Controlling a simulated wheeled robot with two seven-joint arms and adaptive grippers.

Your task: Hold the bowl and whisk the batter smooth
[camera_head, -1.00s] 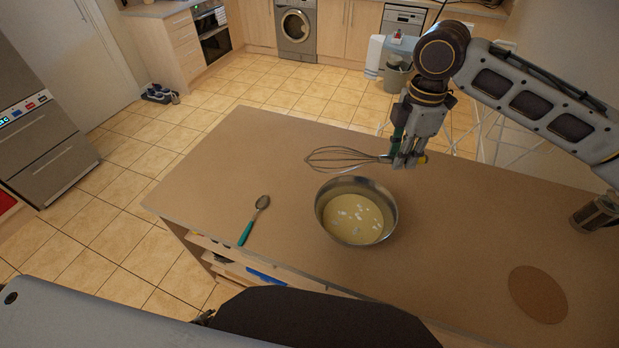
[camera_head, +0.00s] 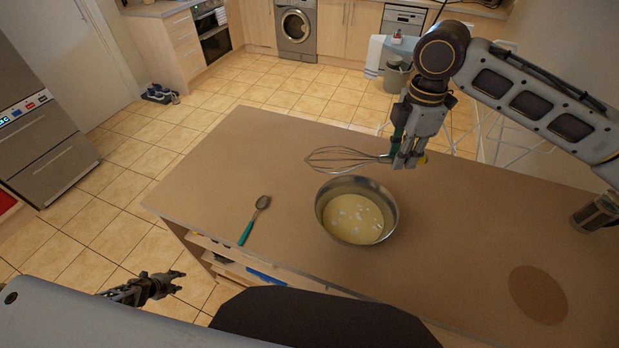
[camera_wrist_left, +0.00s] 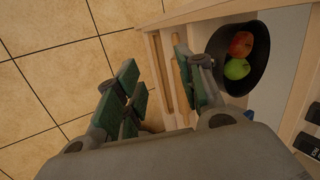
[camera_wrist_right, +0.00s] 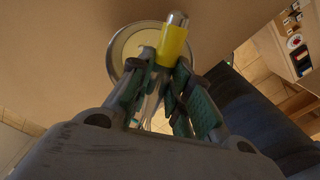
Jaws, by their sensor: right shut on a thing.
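A metal bowl (camera_head: 357,211) of pale yellow batter (camera_head: 352,217) with white lumps stands on the brown worktop. My right gripper (camera_head: 406,160) is shut on the whisk (camera_head: 340,159) and holds it sideways, its wires pointing left, above and behind the bowl. In the right wrist view the whisk's yellow handle end (camera_wrist_right: 174,42) sticks out between the fingers, with the bowl (camera_wrist_right: 124,48) beyond. My left gripper (camera_head: 177,281) is low at the left, off the worktop's front edge, far from the bowl. In the left wrist view its fingers (camera_wrist_left: 155,85) are apart and empty.
A teal-handled spoon (camera_head: 255,219) lies left of the bowl. Under the worktop, an open shelf holds a black bowl with fruit (camera_wrist_left: 261,65), close to my left gripper.

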